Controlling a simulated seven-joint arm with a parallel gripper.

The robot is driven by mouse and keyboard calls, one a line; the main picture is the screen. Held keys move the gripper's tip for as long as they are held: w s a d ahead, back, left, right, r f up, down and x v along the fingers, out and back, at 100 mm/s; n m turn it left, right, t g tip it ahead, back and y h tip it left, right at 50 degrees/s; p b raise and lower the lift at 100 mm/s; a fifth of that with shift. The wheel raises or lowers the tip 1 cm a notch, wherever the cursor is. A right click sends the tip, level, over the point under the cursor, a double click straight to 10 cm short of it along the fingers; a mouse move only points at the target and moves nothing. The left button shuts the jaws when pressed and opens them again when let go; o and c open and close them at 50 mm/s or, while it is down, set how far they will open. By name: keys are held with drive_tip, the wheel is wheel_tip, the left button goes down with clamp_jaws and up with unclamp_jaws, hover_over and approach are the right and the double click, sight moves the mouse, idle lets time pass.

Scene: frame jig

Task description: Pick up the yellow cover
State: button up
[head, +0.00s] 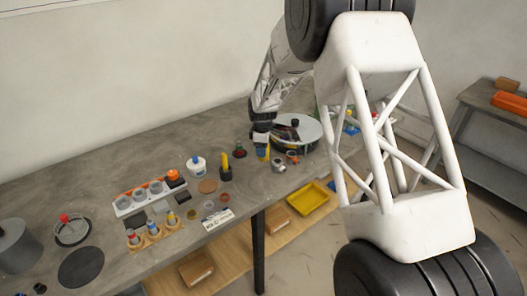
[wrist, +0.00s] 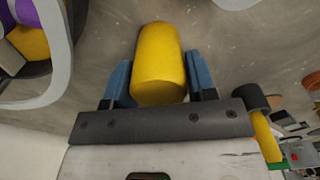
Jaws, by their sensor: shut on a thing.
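The yellow cover (wrist: 160,62) is a rounded yellow cylinder, seen up close in the wrist view. My gripper (wrist: 160,80) has its two blue fingers on either side of it and is shut on it. Whether the cover touches the bench is hard to tell.
A large round container (head: 310,131) stands close to the right of my gripper. A yellow-handled tool in a dark holder (head: 225,173) and a white jar (head: 196,167) stand to the left. Small metal rings (head: 279,166) lie near the front edge. The bench's back left is clear.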

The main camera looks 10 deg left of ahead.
drive_tip(key=shift+r, duration=0.1)
drive_tip(key=shift+r, duration=4.9)
drive_tip(key=shift+r, duration=0.75)
drive_tip(key=shift+a, duration=0.1)
drive_tip(key=w+a+r, duration=0.1)
drive_tip(key=a, duration=0.9)
drive_tip(key=shift+w, duration=0.4)
drive_tip(key=shift+f, duration=0.15)
drive_tip(key=shift+f, duration=2.3)
